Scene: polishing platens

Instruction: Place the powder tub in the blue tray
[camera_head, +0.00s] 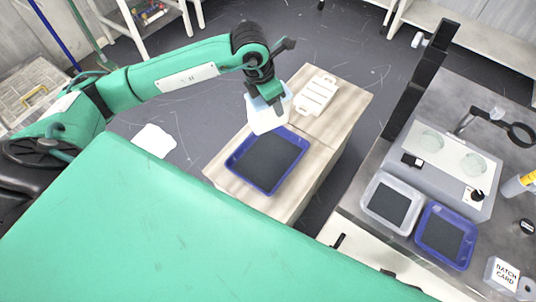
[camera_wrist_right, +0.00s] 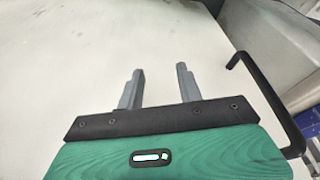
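The powder tub (camera_head: 267,118) appears as a pale white, translucent container in the head view. My left gripper (camera_head: 270,97) reaches down from above and is shut on its upper part. The tub is over the far edge of a blue tray (camera_head: 236,168) with a dark bottom; it seems held above it, though the gap is hard to judge. That tray lies on a wooden-topped stand and looks empty. A second blue tray (camera_head: 426,254) sits on the grey bench at right. My right gripper (camera_wrist_right: 160,85) is open and empty in the right wrist view, over a pale surface.
A white slotted plate (camera_head: 317,96) lies on the wooden stand (camera_head: 350,92) behind the blue tray. The bench at right carries a white tray (camera_head: 373,213), a polishing unit (camera_head: 440,148), a dark upright post (camera_head: 415,85) and a batch card box (camera_head: 502,272).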

